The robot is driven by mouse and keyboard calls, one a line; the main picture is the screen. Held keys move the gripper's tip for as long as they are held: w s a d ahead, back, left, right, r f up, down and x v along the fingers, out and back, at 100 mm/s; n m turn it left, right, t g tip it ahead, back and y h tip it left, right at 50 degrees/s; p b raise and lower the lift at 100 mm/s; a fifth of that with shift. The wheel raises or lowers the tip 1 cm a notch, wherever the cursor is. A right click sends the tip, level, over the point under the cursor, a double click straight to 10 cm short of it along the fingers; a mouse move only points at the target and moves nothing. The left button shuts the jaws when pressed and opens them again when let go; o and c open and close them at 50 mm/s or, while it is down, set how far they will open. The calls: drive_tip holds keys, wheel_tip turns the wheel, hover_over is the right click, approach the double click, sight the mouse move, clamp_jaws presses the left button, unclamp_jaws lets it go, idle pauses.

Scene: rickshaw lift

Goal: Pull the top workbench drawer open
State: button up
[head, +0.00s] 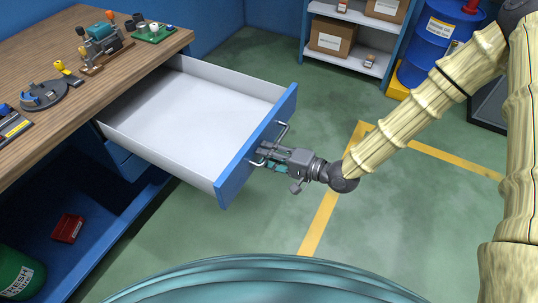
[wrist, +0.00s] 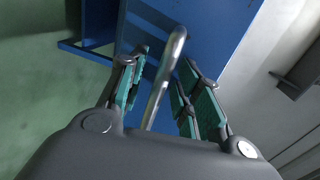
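The top workbench drawer (head: 190,108) is pulled far out from under the wooden workbench top (head: 150,55); its pale inside is empty. Its blue front (head: 232,178) carries a metal bar handle (head: 283,131). My gripper (head: 265,155) is at the handle, in front of the drawer front. In the wrist view the handle (wrist: 165,75) runs between the two green-padded fingers (wrist: 162,85). The fingers are spread, with gaps visible beside the bar, so the gripper is around the handle but not clamped on it.
Small tools and devices (head: 100,40) stand on the bench top. A shelf with boxes (head: 332,36) and a blue barrel (head: 428,40) stand at the back. The green floor beyond the drawer is clear.

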drive_tip(key=v, duration=1.2)
drive_tip(key=shift+f, duration=0.1)
drive_tip(key=s+d+f+h+p, duration=0.2)
drive_tip(key=s+f+h, duration=0.2)
drive_tip(key=f, duration=0.5)
drive_tip(key=s+d+f+n+g+h+p, duration=0.2)
drive_tip(key=s+d+f+h, duration=0.3)
drive_tip(key=s, duration=0.5)
drive_tip(key=s+d+f+n+g+h+p, duration=0.2)
drive_tip(key=s+d+f+g+h, duration=0.2)
drive_tip(key=s+d, duration=0.5)
drive_tip(key=shift+s+f+h+p, duration=0.4)
drive_tip(key=shift+s+f+h, duration=0.2)
